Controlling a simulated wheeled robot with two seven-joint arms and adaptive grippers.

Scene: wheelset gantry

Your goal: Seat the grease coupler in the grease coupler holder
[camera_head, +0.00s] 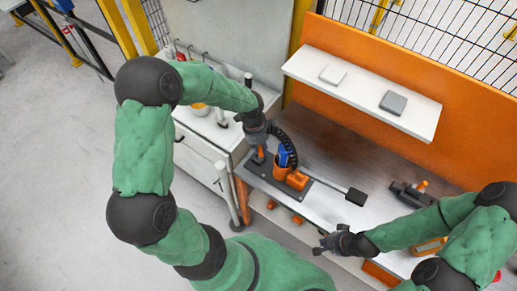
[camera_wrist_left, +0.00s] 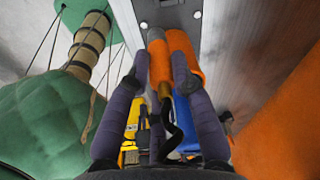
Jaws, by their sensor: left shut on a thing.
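My left gripper (camera_head: 259,149) points down over the left end of a dark plate (camera_head: 327,193) on the bench. In the left wrist view its fingers (camera_wrist_left: 160,78) are shut on an orange cylindrical piece, apparently the grease coupler (camera_wrist_left: 158,62), with a brass-coloured part and a black hose at its near end. A second orange cylinder (camera_wrist_left: 185,60) is close beside it, perhaps part of the holder; whether they touch or are joined is unclear. My right gripper (camera_head: 323,243) is empty and appears open, in front of the bench edge.
A dark fixture (camera_head: 410,194) is further right. A white shelf (camera_head: 365,90) overhangs the back. A white cabinet (camera_head: 200,160) stands left.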

